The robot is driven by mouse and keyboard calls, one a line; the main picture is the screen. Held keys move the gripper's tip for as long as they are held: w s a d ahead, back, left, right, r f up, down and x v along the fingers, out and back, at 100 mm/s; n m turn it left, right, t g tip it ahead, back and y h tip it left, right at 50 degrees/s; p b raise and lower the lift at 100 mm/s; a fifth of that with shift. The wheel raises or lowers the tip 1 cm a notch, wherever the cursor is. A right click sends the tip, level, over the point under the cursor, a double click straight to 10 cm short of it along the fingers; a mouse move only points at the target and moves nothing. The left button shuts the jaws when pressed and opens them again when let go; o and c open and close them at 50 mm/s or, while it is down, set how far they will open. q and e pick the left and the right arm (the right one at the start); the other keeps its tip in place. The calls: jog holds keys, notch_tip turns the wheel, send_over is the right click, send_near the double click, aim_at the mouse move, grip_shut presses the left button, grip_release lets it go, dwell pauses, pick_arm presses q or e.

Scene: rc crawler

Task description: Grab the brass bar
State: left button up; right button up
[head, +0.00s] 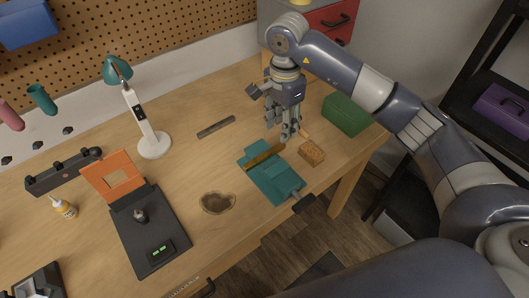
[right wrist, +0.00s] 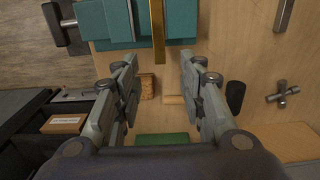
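The brass bar (head: 265,157) lies in the jaws of a teal vise (head: 275,186) near the table's front edge, with one end sticking out toward my right gripper. My right gripper (head: 290,137) points down just behind the vise. In the wrist view its fingers (right wrist: 159,62) are spread apart and empty, with the bar's end ahead of the gap between them. My left gripper is not in view.
A brown block (head: 312,153) and a green box (head: 346,114) stand right of the vise. A grey metal strip (head: 216,127) lies behind left. A lamp (head: 152,142), a black scale (head: 150,235) and a dark stain (head: 217,203) are left. Table around the strip is clear.

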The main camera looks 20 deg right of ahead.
aim_at(265, 156)
jog(key=shift+f, duration=0.8)
jog(key=shift+d+f+p, duration=0.1)
jog(key=shift+f+p, duration=0.5)
jog(key=shift+p, duration=0.15)
jog(key=f+p, duration=0.1)
jog(key=f, duration=0.2)
jog(key=shift+d+f+p, duration=0.15)
jog(key=shift+d+p, duration=0.05)
jog(key=shift+p, duration=0.1)
jog(key=shift+w+f, duration=0.1)
jog(key=shift+f, duration=0.3)
grip_shut()
